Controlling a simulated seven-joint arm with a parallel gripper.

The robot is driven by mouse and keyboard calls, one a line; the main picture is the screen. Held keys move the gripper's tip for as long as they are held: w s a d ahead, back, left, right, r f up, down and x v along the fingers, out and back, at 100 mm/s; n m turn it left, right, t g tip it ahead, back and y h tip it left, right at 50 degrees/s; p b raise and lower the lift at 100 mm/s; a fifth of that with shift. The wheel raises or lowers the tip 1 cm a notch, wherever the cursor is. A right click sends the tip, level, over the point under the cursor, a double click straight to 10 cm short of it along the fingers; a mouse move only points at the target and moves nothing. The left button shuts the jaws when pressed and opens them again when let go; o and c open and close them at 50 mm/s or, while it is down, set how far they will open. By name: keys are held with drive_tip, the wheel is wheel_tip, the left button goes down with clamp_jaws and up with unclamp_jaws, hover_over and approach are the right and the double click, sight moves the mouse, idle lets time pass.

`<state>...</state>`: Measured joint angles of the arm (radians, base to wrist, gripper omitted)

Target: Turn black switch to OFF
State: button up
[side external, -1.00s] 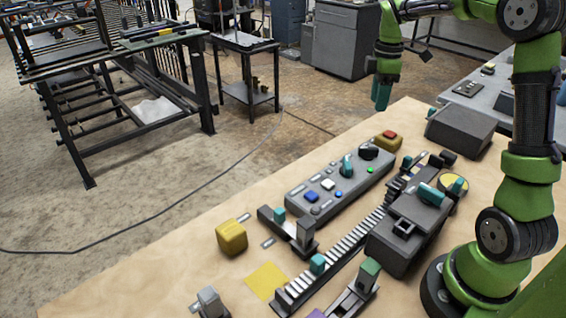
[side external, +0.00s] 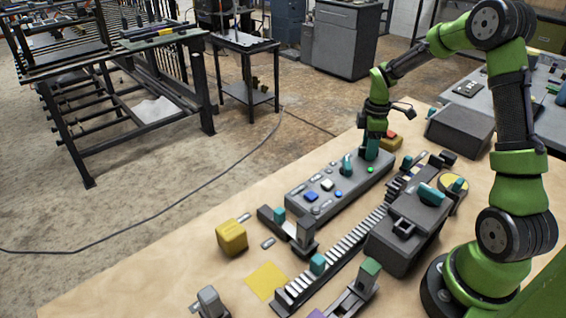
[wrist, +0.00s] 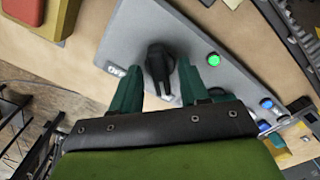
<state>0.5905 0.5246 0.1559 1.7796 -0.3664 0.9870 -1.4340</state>
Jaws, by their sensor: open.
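The black switch (wrist: 159,62) is a rotary knob on the grey control panel (wrist: 218,28), with its narrow pale-marked end toward the bottom of the wrist view. A white label (wrist: 115,70), apparently reading OFF, lies left of it. My gripper (wrist: 160,67) is open, its teal fingers on either side of the knob; I cannot tell whether they touch it. In the side view my gripper (side external: 372,150) points down over the far end of the panel (side external: 315,208) and hides the switch. A green light (wrist: 213,59) glows beside the switch.
On the panel, a teal knob (side external: 347,164) stands close to my gripper, with blue and white buttons (side external: 327,185) farther along. A yellow box with a red button (side external: 391,139) sits just behind. A toothed rail (side external: 340,250) runs alongside.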

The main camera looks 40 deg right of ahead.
drive_tip(key=shift+c, duration=0.2)
clamp_jaws()
drive_tip(key=m, duration=0.4)
drive_tip(key=shift+m, duration=0.4)
drive_tip(key=m, duration=0.4)
drive_tip(key=shift+m, duration=0.3)
drive_tip(key=m, duration=0.4)
drive_tip(key=shift+m, duration=2.2)
